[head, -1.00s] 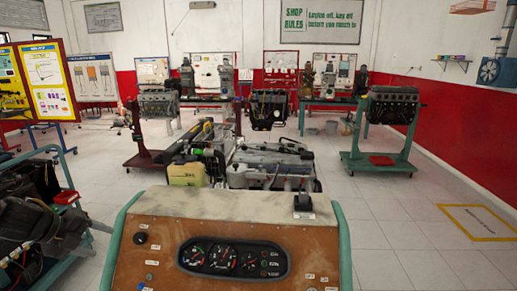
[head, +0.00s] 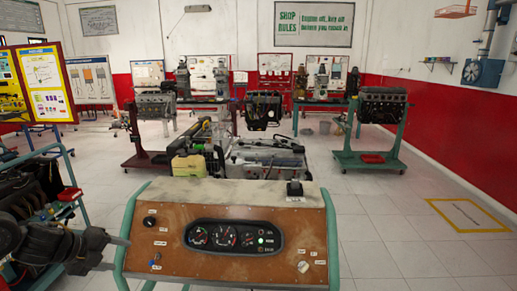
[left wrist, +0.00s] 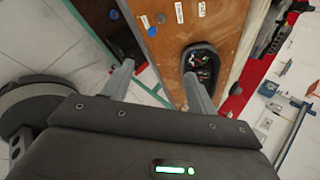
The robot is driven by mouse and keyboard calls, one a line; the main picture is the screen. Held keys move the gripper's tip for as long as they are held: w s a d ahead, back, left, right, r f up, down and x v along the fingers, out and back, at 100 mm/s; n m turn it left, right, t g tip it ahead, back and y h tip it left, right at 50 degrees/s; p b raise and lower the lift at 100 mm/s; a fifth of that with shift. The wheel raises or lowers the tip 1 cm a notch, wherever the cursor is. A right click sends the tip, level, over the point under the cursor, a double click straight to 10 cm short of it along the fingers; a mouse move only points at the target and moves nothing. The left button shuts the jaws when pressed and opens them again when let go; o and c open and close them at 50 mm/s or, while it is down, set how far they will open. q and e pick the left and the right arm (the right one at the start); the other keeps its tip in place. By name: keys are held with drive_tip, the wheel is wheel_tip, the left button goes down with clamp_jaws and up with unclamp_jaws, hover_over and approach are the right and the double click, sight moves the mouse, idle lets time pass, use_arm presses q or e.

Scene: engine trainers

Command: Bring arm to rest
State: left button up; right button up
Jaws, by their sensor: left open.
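My left gripper (head: 113,253) is in the lower left of the head view, beside the left edge of the brown control panel (head: 190,205). Its grey fingers are apart with nothing between them. In the left wrist view the open fingers (left wrist: 157,92) point toward the panel (left wrist: 168,35) and its gauge cluster (left wrist: 201,62). The gauge cluster (head: 234,237) also shows in the head view, with a green light lit. My right gripper is in neither current view.
An engine (head: 265,155) sits behind the panel. Another engine stand (head: 370,160) stands back right. Dark engine parts (head: 35,185) are at the left. Tiled floor (head: 400,230) on the right is clear.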

use_arm(q)
drive_tip(key=s+d+f+n+t, duration=0.1)
drive_tip(key=s+d+f+n, duration=0.25)
drive_tip(key=d+f, duration=0.4)
drive_tip(key=s+d+f+n+t, duration=0.15)
drive_tip(key=d+f+n, duration=0.3)
drive_tip(key=d, duration=0.55)
drive_tip(key=s+d+f+n+g+y, duration=0.15)
drive_tip(key=s+f+n, duration=0.3)
drive_tip(key=s, duration=0.45)
drive_tip(key=s+f+n+g+y, duration=0.1)
drive_tip(key=s+f+n+g, duration=0.2)
drive_tip(key=s+n, duration=0.45)
drive_tip(key=s+f+n+g+y, duration=0.1)
drive_tip(key=s+f+n+g, duration=0.15)
drive_tip(key=s, duration=0.75)
wheel_tip(320, 180, down, 26)
drive_tip(key=s+g, duration=0.1)
drive_tip(key=s, duration=0.1)
drive_tip(key=s+a+f+g, duration=0.1)
drive_tip(key=s+a+f, duration=0.1)
drive_tip(key=s+f, duration=1.3)
drive_tip(key=shift+s+a+f, duration=0.15)
drive_tip(key=shift+s+a, duration=0.05)
drive_tip(key=shift+s, duration=0.05)
